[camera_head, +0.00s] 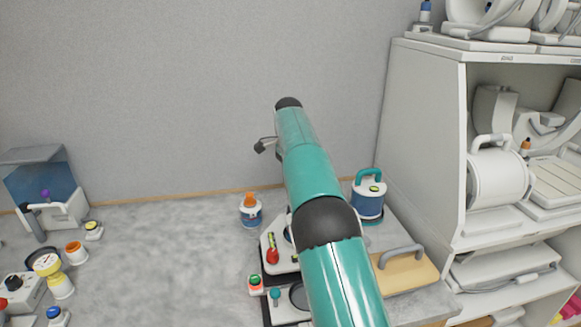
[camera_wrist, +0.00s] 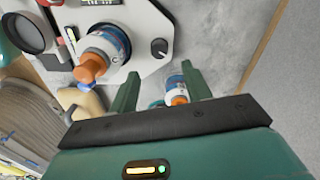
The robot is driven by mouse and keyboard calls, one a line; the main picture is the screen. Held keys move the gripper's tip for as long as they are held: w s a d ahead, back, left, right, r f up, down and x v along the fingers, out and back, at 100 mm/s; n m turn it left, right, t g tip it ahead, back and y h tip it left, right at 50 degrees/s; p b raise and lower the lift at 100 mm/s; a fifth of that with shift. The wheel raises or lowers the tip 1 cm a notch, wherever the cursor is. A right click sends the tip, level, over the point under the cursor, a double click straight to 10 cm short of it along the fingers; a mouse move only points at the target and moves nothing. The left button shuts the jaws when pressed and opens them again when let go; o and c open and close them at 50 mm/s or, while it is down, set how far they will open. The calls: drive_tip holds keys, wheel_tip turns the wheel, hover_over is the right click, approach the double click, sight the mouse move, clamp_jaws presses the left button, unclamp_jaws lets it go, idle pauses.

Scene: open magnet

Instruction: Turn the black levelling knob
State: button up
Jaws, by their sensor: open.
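The black levelling knob (camera_wrist: 159,48) is a small round dark knob with a pale mark. It sits on the corner of a white device plate (camera_wrist: 150,22) in the wrist view. My gripper (camera_wrist: 158,80) is open, its two green fingers apart with nothing held between them. In the picture the knob lies just beyond the fingertips, between their lines and apart from them. I cannot tell the exact distance. In the head view, my arm covers part of the white device (camera_head: 270,240), and I cannot make out the knob there.
An orange-capped bottle (camera_wrist: 105,48) sits on the plate beside the knob. Another orange-capped bottle (camera_wrist: 178,88) shows beyond the fingers and stands on the bench (camera_head: 170,270). A blue canister (camera_head: 367,203) stands right of my arm. A white shelf (camera_head: 425,120) rises at right. The bench's middle is clear.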

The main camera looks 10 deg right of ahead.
drive_tip(key=shift+r, duration=2.6)
drive_tip(key=s+d+r+n+t+y, duration=0.1)
drive_tip(key=s+d+r+n+t, duration=0.15)
drive_tip(key=s+r, duration=0.5)
drive_tip(key=s+d+r+n+t, duration=0.1)
drive_tip(key=s+r+n, duration=0.3)
drive_tip(key=s, duration=0.7)
drive_tip(key=s+a+f+n+t, duration=0.1)
drive_tip(key=s+f+n, duration=0.3)
drive_tip(key=s+f, duration=0.3)
drive_tip(key=s+a+f+n+t, duration=0.1)
drive_tip(key=s+f+n, duration=0.3)
drive_tip(key=s, duration=1.4)
wheel_tip(320, 180, down, 3)
drive_tip(key=shift+a+r+n+h, duration=0.15)
drive_tip(key=shift+a+n+h, duration=0.25)
drive_tip(key=shift+a, duration=0.15)
